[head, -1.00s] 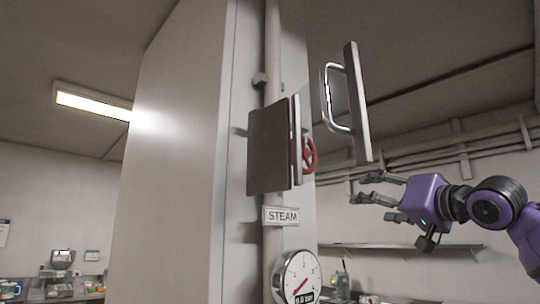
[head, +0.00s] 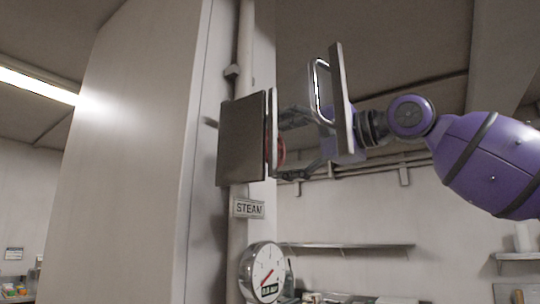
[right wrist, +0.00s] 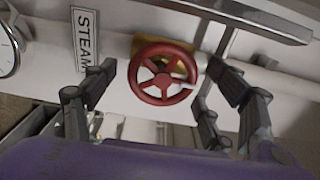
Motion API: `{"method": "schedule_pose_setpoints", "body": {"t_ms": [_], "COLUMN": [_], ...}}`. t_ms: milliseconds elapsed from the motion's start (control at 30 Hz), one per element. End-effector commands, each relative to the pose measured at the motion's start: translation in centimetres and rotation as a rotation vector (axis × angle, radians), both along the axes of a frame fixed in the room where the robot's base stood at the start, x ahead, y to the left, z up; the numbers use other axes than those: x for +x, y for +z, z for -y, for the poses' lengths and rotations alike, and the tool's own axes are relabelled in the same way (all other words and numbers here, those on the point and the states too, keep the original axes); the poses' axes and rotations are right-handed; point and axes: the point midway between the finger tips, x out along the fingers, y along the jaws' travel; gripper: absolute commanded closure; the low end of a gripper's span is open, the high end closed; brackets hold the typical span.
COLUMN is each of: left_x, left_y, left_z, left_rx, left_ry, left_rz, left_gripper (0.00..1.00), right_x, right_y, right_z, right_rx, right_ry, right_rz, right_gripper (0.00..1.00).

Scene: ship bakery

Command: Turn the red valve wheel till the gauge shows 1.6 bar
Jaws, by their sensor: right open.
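The red valve wheel (right wrist: 162,72) is a spoked ring in front of a brass-coloured fitting in the right wrist view. In the head view only an edge of the wheel (head: 281,152) shows behind a dark panel. My right gripper (head: 292,146) is open, and its fingers stand on either side of the wheel. In the wrist view the open gripper (right wrist: 165,72) shows finger gaps beside the rim; whether the fingers touch it I cannot tell. The round gauge (head: 263,272) has a red needle pointing lower left; its small digital readout is too blurred to read surely. My left gripper is out of view.
The dark panel (head: 242,140) stands left of the wheel. An upright plate with a metal handle (head: 320,92) is close to my right wrist. A STEAM label (head: 248,207) is above the gauge on the pipe (head: 238,225). A wall shelf (head: 345,246) is behind.

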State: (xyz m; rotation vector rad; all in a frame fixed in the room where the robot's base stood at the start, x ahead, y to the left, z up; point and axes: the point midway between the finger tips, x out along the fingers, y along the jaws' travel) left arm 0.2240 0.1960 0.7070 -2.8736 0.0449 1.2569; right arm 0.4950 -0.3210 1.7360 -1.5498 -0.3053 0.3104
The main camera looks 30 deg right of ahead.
Motion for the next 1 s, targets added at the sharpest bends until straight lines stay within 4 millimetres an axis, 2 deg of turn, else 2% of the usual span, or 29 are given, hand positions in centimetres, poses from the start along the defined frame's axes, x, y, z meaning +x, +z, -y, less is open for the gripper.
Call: {"method": "schedule_pose_setpoints", "body": {"t_ms": [33, 133, 500, 800, 833, 1000], "left_x": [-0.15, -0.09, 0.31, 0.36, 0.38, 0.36], "left_y": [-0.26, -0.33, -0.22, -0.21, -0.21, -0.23], "left_z": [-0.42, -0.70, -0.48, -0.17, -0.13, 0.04], "left_rx": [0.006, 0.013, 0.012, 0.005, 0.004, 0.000], "left_ry": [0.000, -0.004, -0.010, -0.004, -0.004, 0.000], "left_rz": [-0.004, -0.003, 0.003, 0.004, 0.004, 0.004], "left_gripper": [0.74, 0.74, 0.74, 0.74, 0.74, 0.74], "right_x": [0.90, 1.56, 1.78, 1.81, 1.81, 1.84], "right_y": [-0.36, -0.20, 0.14, 0.08, 0.06, -0.01], "right_z": [-0.15, -0.52, -0.76, -0.74, -0.74, -0.74], "right_rx": [-0.002, -0.001, 0.000, -0.001, -0.001, -0.009], "right_ry": [-0.003, -0.002, 0.000, 0.000, 0.000, 0.000], "right_rz": [-0.007, -0.004, 0.003, 0.001, 0.001, 0.004], "right_gripper": [0.23, 0.23, 0.24, 0.63, 0.66, 0.66]}}
